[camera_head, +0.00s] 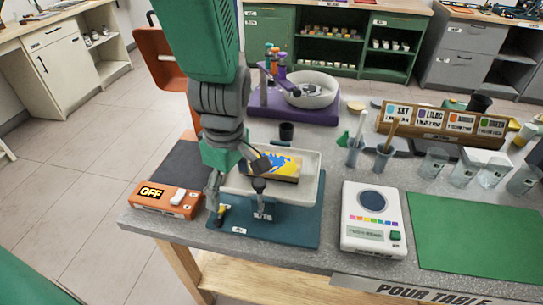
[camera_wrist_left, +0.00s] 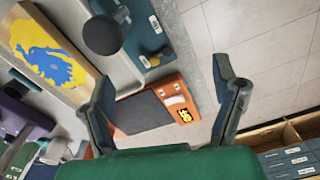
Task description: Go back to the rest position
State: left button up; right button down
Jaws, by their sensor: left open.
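My left arm comes down from the top of the head view. My left gripper (camera_head: 238,178) is over the left part of the table, above the near left side of a white tray (camera_head: 300,197). In the left wrist view the two fingers of the gripper (camera_wrist_left: 165,75) stand wide apart with nothing between them. Past them lies an orange device with an OFF display (camera_wrist_left: 180,105). My right gripper is not in view.
In the tray lies a block with yellow and blue paint (camera_head: 285,164). A black-knobbed tool (camera_head: 259,187) stands close to the gripper. A white scale (camera_head: 373,222), green mat (camera_head: 475,238) and several beakers (camera_head: 432,163) are to the right. The floor at left is clear.

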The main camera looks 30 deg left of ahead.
pick_arm(q)
jog(key=s+a+f+m, duration=0.2)
jog(key=s+f+m, duration=0.65)
jog(key=f, duration=0.25)
jog(key=s+a+f+m, duration=0.2)
jog(key=s+f+m, duration=0.6)
jog(key=s+f, duration=0.3)
notch_tip(320, 180, down, 8)
jog(key=w+d+m+b, duration=0.1)
jog(key=w+m+b, duration=0.1)
jog(key=b, duration=0.5)
jog(key=shift+w+d+r+t+h, duration=0.2)
jog(key=shift+w+t+h, duration=0.1)
jog(key=shift+w+t, duration=0.15)
